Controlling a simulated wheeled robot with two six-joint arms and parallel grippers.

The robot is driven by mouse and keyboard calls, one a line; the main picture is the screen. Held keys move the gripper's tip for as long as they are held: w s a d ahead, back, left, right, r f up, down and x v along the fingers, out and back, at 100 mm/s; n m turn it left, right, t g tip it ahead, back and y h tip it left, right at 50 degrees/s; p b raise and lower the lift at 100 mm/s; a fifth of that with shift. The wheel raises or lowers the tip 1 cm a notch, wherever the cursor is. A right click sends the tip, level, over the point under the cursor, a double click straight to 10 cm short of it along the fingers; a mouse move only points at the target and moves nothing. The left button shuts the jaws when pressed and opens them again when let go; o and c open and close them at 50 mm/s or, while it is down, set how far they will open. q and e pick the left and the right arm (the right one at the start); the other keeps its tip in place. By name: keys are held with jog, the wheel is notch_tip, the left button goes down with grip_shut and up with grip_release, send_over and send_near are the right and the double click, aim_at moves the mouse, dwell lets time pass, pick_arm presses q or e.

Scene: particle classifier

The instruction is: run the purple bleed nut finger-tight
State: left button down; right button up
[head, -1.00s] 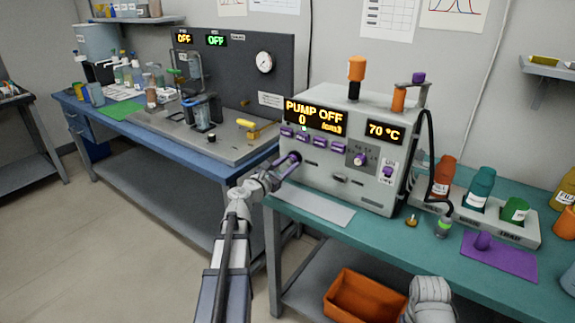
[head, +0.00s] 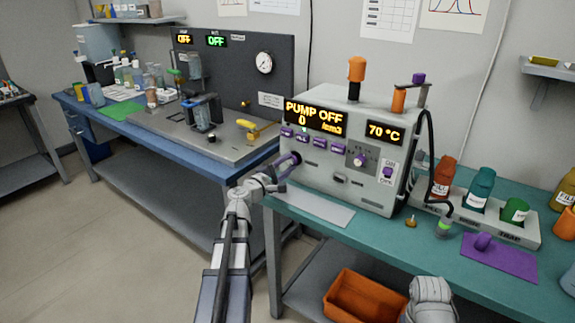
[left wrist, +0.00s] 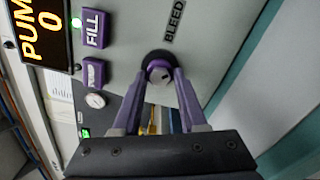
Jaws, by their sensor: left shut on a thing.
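The purple bleed nut (head: 296,157) sits low on the left side of the grey machine's front (head: 330,184). In the left wrist view the nut (left wrist: 159,72) shows as a round purple knob with a pale centre in a dark ring, beside the BLEED label (left wrist: 174,20). My left gripper (head: 289,165) has its purple fingers closed on the nut, one on each side; they also show in the left wrist view (left wrist: 158,78). How far the nut is screwed in cannot be told. My right gripper's fingers are not visible.
The machine's display (head: 316,115) reads PUMP OFF and 0. Purple FILL and other buttons (head: 303,138) are just above the nut. An orange bin (head: 365,298) is on the shelf below. Bottles (head: 480,187) stand at right.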

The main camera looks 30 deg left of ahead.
pick_arm(q)
jog(key=m, duration=0.4)
jog(key=shift+s+m, duration=0.1)
jog(key=shift+m, duration=0.2)
jog(key=shift+d+m, duration=0.1)
jog(key=shift+m, duration=1.8)
jog(key=shift+c, duration=2.2)
grip_release()
jog(key=s, duration=0.7)
jog(key=shift+s+a, duration=0.4)
